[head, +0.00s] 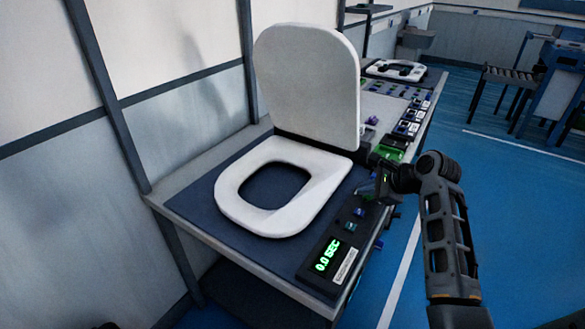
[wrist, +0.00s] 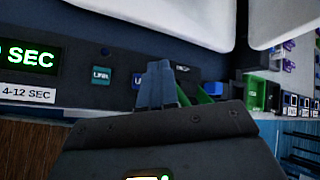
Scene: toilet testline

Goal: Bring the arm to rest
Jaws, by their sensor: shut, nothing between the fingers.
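My gripper (head: 366,188) hangs over the right edge of the test bench, near the control panel, with the arm bent behind it. It also shows in the wrist view (wrist: 160,72), where its narrow fingers are together with nothing between them. The fingertips are close to the panel's buttons; I cannot tell whether they touch. The toilet seat (head: 232,200) lies flat on the bench's dark mat, and its lid (head: 308,85) stands upright behind it.
The control panel (head: 340,235) has a green "0.0 SEC" display (head: 327,257) and blue buttons. A second seat (head: 395,69) lies farther along the bench. Open blue floor (head: 520,215) with a white line lies to the right. A roller conveyor (head: 505,78) stands at the back right.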

